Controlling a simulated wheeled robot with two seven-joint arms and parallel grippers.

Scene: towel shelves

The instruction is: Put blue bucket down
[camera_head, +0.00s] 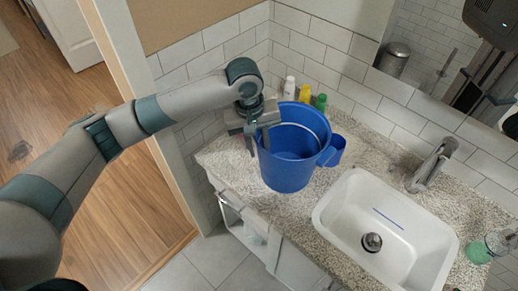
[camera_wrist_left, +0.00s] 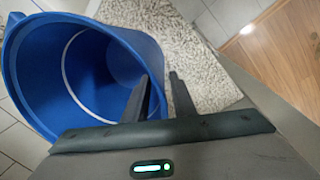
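The blue bucket (camera_head: 288,172) is upright over the left part of the speckled counter, left of the sink. I cannot tell whether its base touches the counter. My left gripper (camera_head: 258,128) is at the left side of its rim, with one finger inside and one outside the wall. The left wrist view shows the bucket's open, empty inside (camera_wrist_left: 100,75), with the wall between the two fingers of my left gripper (camera_wrist_left: 160,92); it looks shut on that wall. My right gripper is not in view.
The counter (camera_head: 223,160) holds a white sink (camera_head: 330,215) with a faucet (camera_head: 430,165) to the right. Several small bottles (camera_head: 304,93) stand behind the bucket. A green soap bottle (camera_head: 482,250) is at the far right. The counter's front edge is close to the bucket.

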